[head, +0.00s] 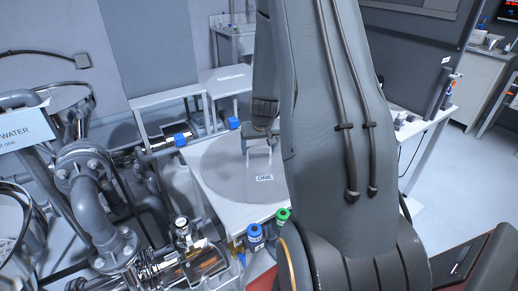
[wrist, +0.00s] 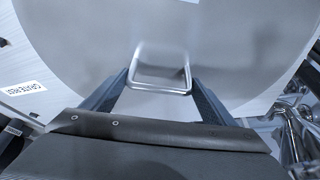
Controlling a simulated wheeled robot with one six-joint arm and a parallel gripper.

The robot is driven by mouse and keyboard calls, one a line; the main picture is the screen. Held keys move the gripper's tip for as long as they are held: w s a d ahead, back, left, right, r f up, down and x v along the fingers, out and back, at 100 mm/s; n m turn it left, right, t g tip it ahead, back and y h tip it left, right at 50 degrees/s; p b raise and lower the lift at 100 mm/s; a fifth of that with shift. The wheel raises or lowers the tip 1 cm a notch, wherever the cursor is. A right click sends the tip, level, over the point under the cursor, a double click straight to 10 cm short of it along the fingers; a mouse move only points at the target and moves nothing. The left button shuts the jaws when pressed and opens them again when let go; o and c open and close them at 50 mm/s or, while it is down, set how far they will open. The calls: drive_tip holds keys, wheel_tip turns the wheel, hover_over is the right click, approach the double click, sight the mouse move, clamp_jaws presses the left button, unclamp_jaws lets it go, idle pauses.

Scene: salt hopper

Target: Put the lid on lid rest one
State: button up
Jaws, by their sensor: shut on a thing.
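The lid is a large grey disc (head: 222,165), flat and level over a white rest surface (head: 222,210). A label reading ONE (head: 264,177) shows near the disc's front right part. In the wrist view the lid (wrist: 90,50) fills most of the picture, with its square loop handle (wrist: 160,86) in the middle. My gripper (head: 259,146) is over the lid, shut on this handle; its fingers flank the handle in the wrist view (wrist: 160,88). My arm hides the lid's right side in the head view. I cannot tell whether the lid touches the surface.
A label reading GRATE REST (wrist: 22,88) lies beside the lid in the wrist view. Pipes and flanges (head: 95,190) crowd the left. Blue (head: 255,236) and green (head: 283,214) caps stand by the front edge. Another white surface (head: 222,83) is behind. Open floor lies right.

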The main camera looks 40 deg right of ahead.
drive_tip(key=o, duration=2.1)
drive_tip(key=shift+c, duration=0.2)
drive_tip(key=shift+r, duration=0.1)
drive_tip(key=shift+r, duration=0.35)
drive_tip(key=v, duration=1.1)
drive_tip(key=s+a+n+g, duration=0.1)
drive_tip(key=s+a, duration=0.4)
drive_tip(key=a, duration=0.3)
drive_tip(key=s+a+n+g+y, duration=0.1)
drive_tip(key=s+a+n, duration=0.1)
drive_tip(key=s+a, duration=0.3)
drive_tip(key=s+a+n+y, duration=0.1)
drive_tip(key=s+a, duration=0.5)
drive_tip(key=a, duration=0.6)
drive_tip(key=shift+a+n+g+b, duration=0.3)
drive_tip(key=shift+n+g+b, duration=0.15)
drive_tip(key=shift+n, duration=0.15)
drive_tip(key=shift+r, duration=0.1)
